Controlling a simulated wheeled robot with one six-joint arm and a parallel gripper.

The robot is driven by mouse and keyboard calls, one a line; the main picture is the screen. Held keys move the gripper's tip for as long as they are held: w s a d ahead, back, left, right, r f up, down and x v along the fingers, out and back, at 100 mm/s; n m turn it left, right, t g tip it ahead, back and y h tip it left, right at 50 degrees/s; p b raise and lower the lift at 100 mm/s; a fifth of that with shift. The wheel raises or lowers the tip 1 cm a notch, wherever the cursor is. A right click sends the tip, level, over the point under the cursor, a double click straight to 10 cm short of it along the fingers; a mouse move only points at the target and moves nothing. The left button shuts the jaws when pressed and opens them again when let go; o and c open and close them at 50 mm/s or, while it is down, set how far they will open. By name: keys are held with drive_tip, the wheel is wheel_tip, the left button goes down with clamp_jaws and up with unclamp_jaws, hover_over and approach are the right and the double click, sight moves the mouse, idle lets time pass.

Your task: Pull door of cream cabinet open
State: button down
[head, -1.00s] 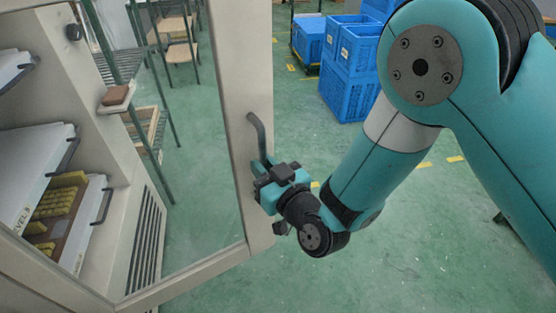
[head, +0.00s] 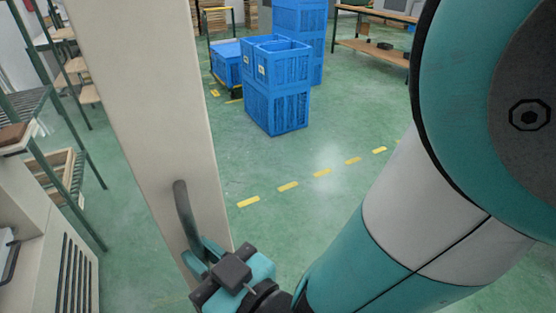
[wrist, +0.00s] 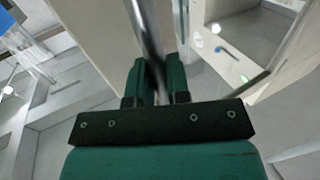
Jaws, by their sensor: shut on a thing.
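My gripper (head: 205,258) is shut on the lower part of the handle. In the wrist view the two teal fingers of my gripper (wrist: 157,80) sit on either side of the handle bar (wrist: 148,40). The cabinet body (head: 30,240) shows at the lower left, with a vented side. The lower end of the handle is hidden by my gripper.
Stacked blue crates (head: 275,85) stand on the green floor behind the door. A green-framed shelf rack (head: 65,170) is at the left, beyond the door. A workbench (head: 375,45) is at the back right. The floor around the yellow dashes (head: 288,187) is clear.

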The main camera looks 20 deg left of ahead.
drive_tip(key=shift+s, duration=0.35)
drive_tip(key=c, duration=1.1)
unclamp_jaws()
drive_tip(key=shift+s, duration=0.1)
drive_tip(key=p+v, duration=0.1)
drive_tip(key=v, duration=0.6)
drive_tip(key=shift+d, duration=0.2)
